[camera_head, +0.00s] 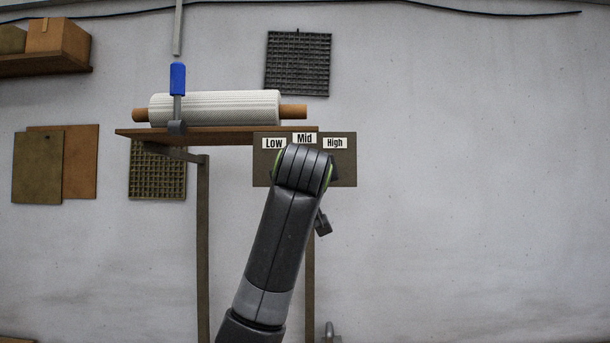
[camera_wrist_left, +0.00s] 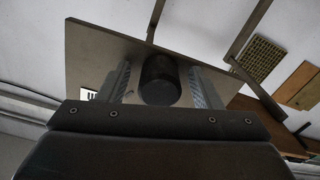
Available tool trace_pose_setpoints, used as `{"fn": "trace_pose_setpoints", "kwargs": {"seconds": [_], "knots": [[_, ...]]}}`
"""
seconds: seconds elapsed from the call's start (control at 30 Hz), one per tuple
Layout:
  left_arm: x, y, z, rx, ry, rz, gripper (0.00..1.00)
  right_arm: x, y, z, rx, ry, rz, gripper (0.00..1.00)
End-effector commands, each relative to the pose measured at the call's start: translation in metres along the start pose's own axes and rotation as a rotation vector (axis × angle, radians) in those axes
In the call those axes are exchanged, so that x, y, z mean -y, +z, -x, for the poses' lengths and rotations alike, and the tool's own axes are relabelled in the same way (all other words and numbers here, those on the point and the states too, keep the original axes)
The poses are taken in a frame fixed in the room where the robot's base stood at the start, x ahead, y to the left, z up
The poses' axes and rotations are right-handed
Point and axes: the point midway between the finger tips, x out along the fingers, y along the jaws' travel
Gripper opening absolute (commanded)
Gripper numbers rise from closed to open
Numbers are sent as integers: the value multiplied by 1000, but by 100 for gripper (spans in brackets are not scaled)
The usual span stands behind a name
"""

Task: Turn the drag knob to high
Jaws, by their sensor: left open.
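The drag panel (camera_head: 345,171) is a grey-brown plate with white labels Low (camera_head: 273,143), Mid (camera_head: 304,138) and High (camera_head: 335,143) along its top. My left arm covers the panel's middle in the head view, so the knob and my gripper's fingers are hidden there. In the left wrist view the knob (camera_wrist_left: 160,80) is a dark round cylinder in front of the panel (camera_wrist_left: 90,55). My left gripper (camera_wrist_left: 160,70) is open, with one finger on each side of the knob and a gap on both sides. I cannot tell which setting the knob points to. My right gripper is not in view.
A wooden shelf (camera_head: 225,139) beside the panel carries a white roll (camera_head: 225,108) on a brown core. A blue-handled clamp or lever (camera_head: 178,79) stands at the roll. Dark grids (camera_head: 298,64) and brown boards (camera_head: 80,160) are on the wall. The right side is clear.

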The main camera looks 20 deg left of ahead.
Motion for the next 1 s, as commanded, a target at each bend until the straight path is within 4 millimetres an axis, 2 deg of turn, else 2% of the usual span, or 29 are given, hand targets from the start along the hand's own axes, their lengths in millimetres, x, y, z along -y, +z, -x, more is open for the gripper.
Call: {"fn": "trace_pose_setpoints", "kwargs": {"seconds": [0.13,0.4,0.5,0.77,1.0], "knots": [[0,0,0,0,0,0,59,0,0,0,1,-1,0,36],[0,0,0,0,0,0,23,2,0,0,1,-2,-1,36],[0,0,0,0,-1,0,14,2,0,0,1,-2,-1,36],[0,0,0,0,-1,-32,14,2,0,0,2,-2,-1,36],[1,0,0,0,-1,-161,14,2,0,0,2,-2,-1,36]]}}
